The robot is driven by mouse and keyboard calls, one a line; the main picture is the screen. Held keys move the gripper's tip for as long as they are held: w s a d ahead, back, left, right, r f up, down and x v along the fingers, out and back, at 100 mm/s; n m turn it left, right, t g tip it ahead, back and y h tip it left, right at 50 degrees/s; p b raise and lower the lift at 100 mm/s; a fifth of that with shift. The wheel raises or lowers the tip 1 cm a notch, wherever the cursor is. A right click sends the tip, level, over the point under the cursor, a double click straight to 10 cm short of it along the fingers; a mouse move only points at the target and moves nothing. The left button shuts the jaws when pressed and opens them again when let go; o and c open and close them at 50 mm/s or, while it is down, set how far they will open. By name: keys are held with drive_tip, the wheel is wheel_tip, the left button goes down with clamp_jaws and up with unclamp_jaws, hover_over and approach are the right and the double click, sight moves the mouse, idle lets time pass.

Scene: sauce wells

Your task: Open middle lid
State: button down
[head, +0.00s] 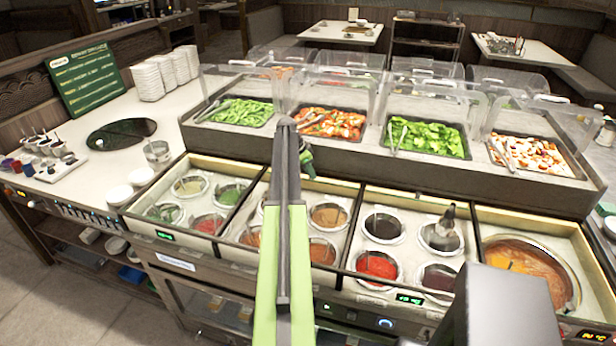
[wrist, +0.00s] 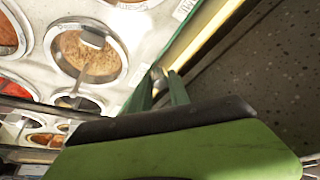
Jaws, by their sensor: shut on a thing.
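Sauce wells are set in sunken panels along the front of the counter. The middle-left panel holds a tan sauce well (head: 328,214) and an orange one (head: 321,250); my arm hides part of this panel. A tan well with a utensil also shows in the wrist view (wrist: 88,55). My gripper (head: 306,160) is at the back edge of this panel. In the wrist view its green fingers (wrist: 168,82) are closed around a small grey knob-like piece (wrist: 157,72) beside the pale rim (wrist: 205,35). I cannot make out a separate middle lid.
Behind the wells stand trays of lettuce (head: 428,138), tomato salad (head: 328,123) and other food under clear guards (head: 338,88). A dark upright utensil (head: 447,215) stands in the middle-right panel. A soup well (head: 530,265) is at the right.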

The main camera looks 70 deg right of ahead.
drive_tip(key=c, duration=1.2)
unclamp_jaws()
drive_tip(key=shift+c, duration=0.2)
drive_tip(key=p+v, duration=1.6)
drive_tip(key=v, duration=0.1)
drive_tip(key=shift+w, duration=0.2)
drive_tip(key=shift+a+r, duration=0.1)
drive_tip(key=shift+a, duration=0.05)
